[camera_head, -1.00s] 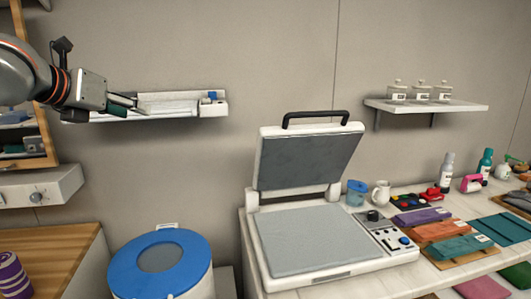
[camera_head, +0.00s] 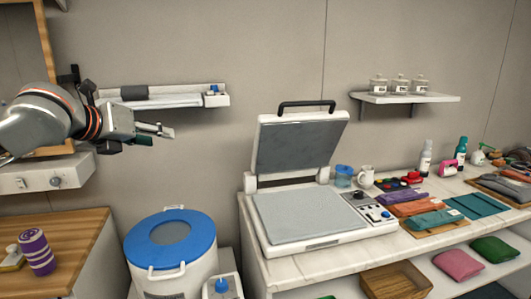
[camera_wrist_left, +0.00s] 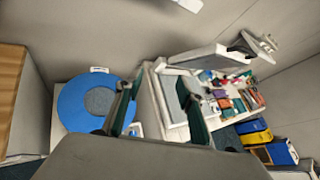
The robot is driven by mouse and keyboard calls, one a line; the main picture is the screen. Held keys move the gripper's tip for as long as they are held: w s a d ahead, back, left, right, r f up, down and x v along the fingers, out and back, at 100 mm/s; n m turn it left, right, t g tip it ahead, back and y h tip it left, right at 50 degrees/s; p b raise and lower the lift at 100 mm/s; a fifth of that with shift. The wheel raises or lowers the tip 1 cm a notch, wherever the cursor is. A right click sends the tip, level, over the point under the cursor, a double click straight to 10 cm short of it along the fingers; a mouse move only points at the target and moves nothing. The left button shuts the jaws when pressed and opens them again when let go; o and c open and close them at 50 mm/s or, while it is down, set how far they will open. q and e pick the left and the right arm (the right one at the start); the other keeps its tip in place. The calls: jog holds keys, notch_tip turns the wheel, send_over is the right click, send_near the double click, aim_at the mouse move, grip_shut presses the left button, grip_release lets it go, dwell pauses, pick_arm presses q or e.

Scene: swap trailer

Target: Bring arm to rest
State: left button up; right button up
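My left arm comes in from the left in the head view. Its gripper (camera_head: 160,133) hangs in the air in front of the wall, below the left wall shelf and above the blue-lidded bin. In the left wrist view the two green-lined fingers (camera_wrist_left: 160,85) stand apart with nothing between them, so it is open and empty. My right gripper is in neither view.
A heat press (camera_head: 310,215) stands open on the white counter (camera_head: 300,268), with folded cloths to its right. A blue-lidded bin (camera_head: 205,241) stands left of it. The left wall shelf (camera_head: 218,101) is close to my arm.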

pick_arm(q)
jog(key=s+d+f+n+h, duration=0.2)
jog(key=d+f+n, duration=0.3)
jog(key=f, duration=0.6)
jog(key=s+d+f+n+g+h, duration=0.15)
jog(key=d+f+n, duration=0.35)
jog(key=f, duration=0.5)
jog(key=s+d+f+n+h, duration=0.1)
jog(key=s+d+f+n, duration=0.2)
jog(key=d+f, duration=0.6)
jog(key=s+a+f+n+y, duration=0.2)
jog(key=s+a+f+n, duration=0.2)
jog(key=s+f, duration=0.5)
jog(key=s+a+f+n+y, duration=0.1)
jog(key=s+a+f+n, duration=0.3)
jog(key=s+f+n, duration=0.4)
jog(key=s+a+f+n+y, duration=0.2)
jog(key=s+a+f+n, duration=0.2)
jog(key=s+f, duration=0.6)
notch_tip(320, 180, down, 3)
jog(key=shift+s+a+f+n+y, duration=0.15)
jog(key=shift+s+a+n+y, duration=0.15)
jog(key=shift+n, duration=0.7)
